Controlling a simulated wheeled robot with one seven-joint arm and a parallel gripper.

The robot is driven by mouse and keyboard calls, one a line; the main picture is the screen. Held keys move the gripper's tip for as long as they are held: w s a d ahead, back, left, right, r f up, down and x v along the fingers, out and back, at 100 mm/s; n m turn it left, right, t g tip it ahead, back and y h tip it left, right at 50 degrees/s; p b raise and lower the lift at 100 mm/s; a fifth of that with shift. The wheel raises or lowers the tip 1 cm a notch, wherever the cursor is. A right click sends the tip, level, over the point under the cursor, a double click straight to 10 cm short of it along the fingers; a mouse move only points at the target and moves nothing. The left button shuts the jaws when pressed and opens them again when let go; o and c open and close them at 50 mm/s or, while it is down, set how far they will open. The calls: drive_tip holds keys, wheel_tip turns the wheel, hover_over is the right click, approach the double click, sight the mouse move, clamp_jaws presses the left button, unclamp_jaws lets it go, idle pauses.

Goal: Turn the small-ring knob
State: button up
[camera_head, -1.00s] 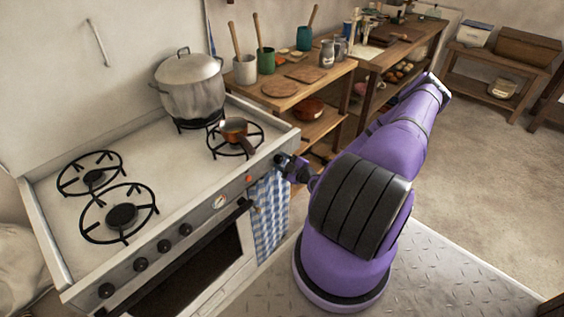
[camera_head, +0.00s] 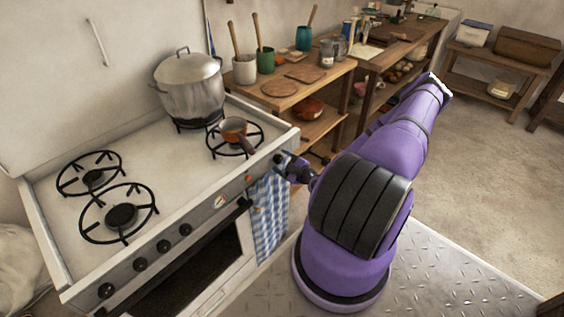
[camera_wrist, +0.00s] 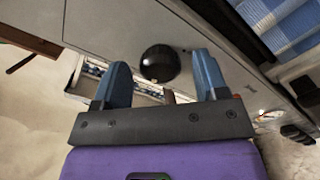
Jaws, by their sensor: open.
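A round black knob (camera_wrist: 160,63) on the stove's pale front panel lies between my fingertips in the wrist view. My gripper (camera_wrist: 161,72) is open, with one blue finger on each side of the knob and a visible gap to each. In the head view my gripper (camera_head: 286,163) is at the right end of the stove front, and it largely hides that knob. I cannot read any ring marking beside it. Several other black knobs, one of them the nearest knob (camera_head: 106,290), line the left part of the panel.
A blue checked towel (camera_head: 270,215) hangs just below my gripper on the oven front. A copper pan (camera_head: 234,128) and a large lidded pot (camera_head: 190,88) stand on the burners. A wooden side table (camera_head: 325,75) stands right of the stove.

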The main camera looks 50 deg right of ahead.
drive_tip(key=s, duration=1)
drive_tip(key=shift+s+d, duration=0.2)
